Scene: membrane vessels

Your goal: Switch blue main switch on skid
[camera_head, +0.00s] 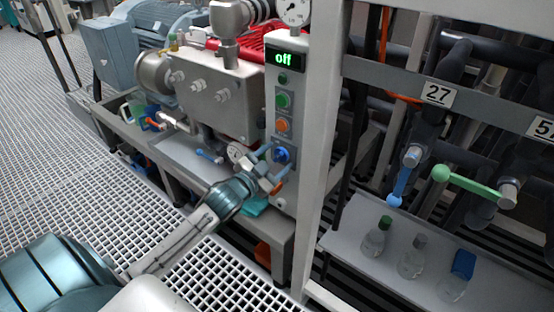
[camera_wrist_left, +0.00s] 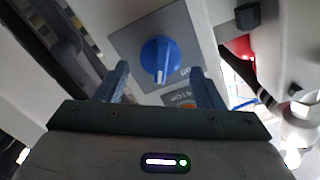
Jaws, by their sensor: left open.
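My left gripper (camera_head: 271,170) is open just in front of the panel, beside the knob. In the left wrist view its two blue fingers (camera_wrist_left: 160,88) stand apart, with the knob ahead between them and not gripped. My right gripper is not in view.
Green (camera_head: 283,101) and orange (camera_head: 281,125) buttons sit above the switch on the panel. A white frame post (camera_head: 322,130) stands right of it. Further right are a blue-handled valve (camera_head: 400,182), a green-handled valve (camera_head: 465,183) and bottles (camera_head: 411,262) on a shelf.

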